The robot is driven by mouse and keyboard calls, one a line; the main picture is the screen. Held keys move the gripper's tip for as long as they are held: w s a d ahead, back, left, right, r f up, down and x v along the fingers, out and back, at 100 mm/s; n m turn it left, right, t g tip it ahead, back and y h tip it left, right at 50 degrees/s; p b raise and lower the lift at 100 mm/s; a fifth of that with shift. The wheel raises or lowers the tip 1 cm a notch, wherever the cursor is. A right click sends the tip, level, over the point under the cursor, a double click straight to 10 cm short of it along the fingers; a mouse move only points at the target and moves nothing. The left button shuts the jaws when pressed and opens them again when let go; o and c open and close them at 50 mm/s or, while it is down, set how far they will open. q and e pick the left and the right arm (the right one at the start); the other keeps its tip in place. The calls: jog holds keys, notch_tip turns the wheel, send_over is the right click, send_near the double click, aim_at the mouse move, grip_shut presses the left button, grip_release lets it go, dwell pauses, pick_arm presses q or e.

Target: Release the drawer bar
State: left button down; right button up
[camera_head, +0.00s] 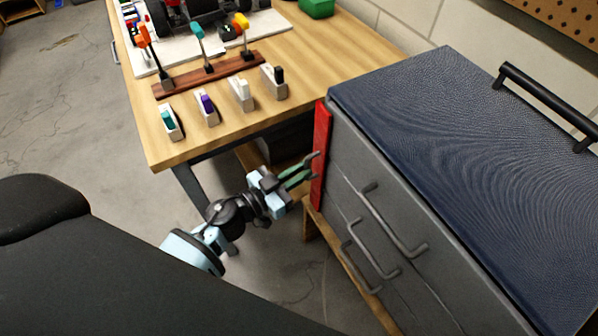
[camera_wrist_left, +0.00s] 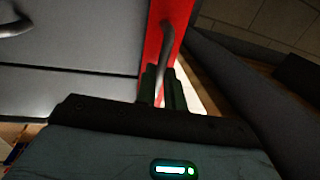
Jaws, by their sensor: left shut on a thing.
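The drawer bar (camera_head: 320,135) is a red upright strip on the left edge of the grey cabinet's front, with a small grey handle (camera_head: 314,157). My left gripper (camera_head: 300,173) has green fingers and is shut on that handle. In the left wrist view the red bar (camera_wrist_left: 153,45) runs down beside the drawer fronts, and its handle (camera_wrist_left: 167,45) passes between the fingers (camera_wrist_left: 163,88). The bar stands against the cabinet; whether it is latched cannot be told. My right gripper is not in view.
The cabinet's drawers have grey handles (camera_head: 395,228) right of the bar, and a dark blue top (camera_head: 440,120). Open floor lies below the gripper.

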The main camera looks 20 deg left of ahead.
pick_arm(q)
jog(key=shift+w+a+m+g+h, duration=0.2)
jog(key=shift+a+m+g+h, duration=0.3)
jog(key=shift+m+g+h, duration=0.45)
jog(key=shift+w+a+m+g+h, duration=0.25)
jog(key=shift+a+m+g+h, duration=0.25)
jog(key=shift+m+g+h, duration=0.45)
jog(key=shift+w+a+m+g+h, duration=0.2)
jog(key=shift+a+m+g+h, duration=0.3)
jog(key=shift+m+g+h, duration=0.45)
jog(key=shift+h, duration=0.25)
jog(key=c, duration=1.5)
grip_release()
jog(key=shift+s+d+n, duration=0.1)
jog(key=shift+d+n, duration=0.05)
jog(key=shift+n, duration=0.1)
